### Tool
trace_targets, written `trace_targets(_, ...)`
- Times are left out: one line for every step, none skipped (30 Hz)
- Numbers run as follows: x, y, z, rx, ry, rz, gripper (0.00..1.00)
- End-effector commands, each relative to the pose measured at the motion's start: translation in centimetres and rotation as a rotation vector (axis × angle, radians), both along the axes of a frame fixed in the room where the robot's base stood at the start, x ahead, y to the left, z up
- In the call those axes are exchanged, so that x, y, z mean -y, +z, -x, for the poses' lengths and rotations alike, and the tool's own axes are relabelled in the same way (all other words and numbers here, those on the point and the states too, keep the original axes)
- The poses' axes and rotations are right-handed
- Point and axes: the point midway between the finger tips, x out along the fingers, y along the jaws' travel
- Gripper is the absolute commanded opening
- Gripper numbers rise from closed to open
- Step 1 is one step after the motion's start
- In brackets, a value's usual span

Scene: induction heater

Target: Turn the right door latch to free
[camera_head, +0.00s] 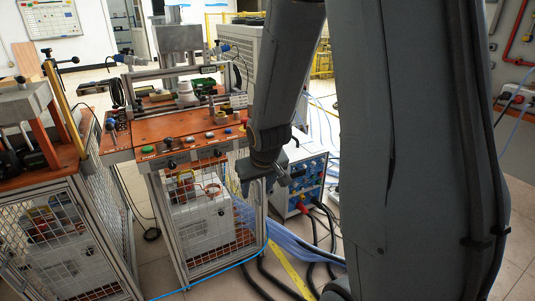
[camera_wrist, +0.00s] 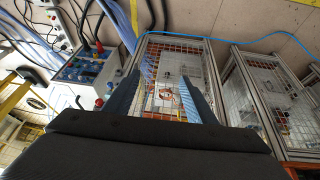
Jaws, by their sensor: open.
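The mesh cabinet door (camera_head: 205,215) stands under the orange worktop. A small dark fitting, which looks like the right door latch (camera_head: 217,153), sits at the door's top edge; its turned position is too small to tell. A similar left fitting (camera_head: 172,164) sits beside it. My gripper (camera_head: 263,182) hangs to the right of the cabinet's front corner, apart from the latch. In the wrist view my gripper (camera_wrist: 160,92) is open, its two fingers spread with nothing between them. The mesh door (camera_wrist: 178,45) appears beyond the fingers there, and no latch can be made out.
A blue-fronted power unit (camera_head: 304,180) with thick cables stands right of the cabinet. A second mesh cabinet (camera_head: 65,235) stands at the left. Cables and a yellow floor strip (camera_head: 290,273) lie in front. The orange worktop (camera_head: 135,140) carries buttons and fixtures.

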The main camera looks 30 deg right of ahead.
Motion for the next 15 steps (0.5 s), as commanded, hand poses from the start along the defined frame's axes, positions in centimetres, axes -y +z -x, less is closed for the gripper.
trace_targets(1.6, -1.2, -2.7, 0.064, -0.003, 0.006, 0.51)
trace_targets(2.4, -1.6, -4.4, 0.111, 0.000, 0.011, 0.51)
trace_targets(3.6, -2.2, -6.5, 0.175, 0.003, 0.016, 0.51)
trace_targets(4.4, -2.5, -8.0, 0.222, 0.008, 0.018, 0.51)
trace_targets(5.2, -2.9, -9.4, 0.268, 0.009, 0.020, 0.51)
trace_targets(6.3, -3.4, -11.2, 0.332, 0.015, 0.021, 0.51)
trace_targets(7.1, -3.7, -12.5, 0.380, 0.020, 0.023, 0.51)
trace_targets(7.9, -4.0, -13.6, 0.427, 0.024, 0.022, 0.51)
trace_targets(8.9, -4.5, -15.0, 0.489, 0.030, 0.020, 0.51)
trace_targets(9.7, -4.8, -15.9, 0.537, 0.035, 0.019, 0.51)
trace_targets(10.4, -5.1, -16.8, 0.583, 0.039, 0.017, 0.51)
trace_targets(11.4, -5.4, -17.7, 0.647, 0.045, 0.013, 0.51)
trace_targets(12.1, -5.7, -18.4, 0.695, 0.049, 0.009, 0.51)
trace_targets(12.7, -5.9, -18.8, 0.740, 0.053, 0.005, 0.51)
trace_targets(13.5, -6.3, -19.3, 0.798, 0.058, -0.002, 0.51)
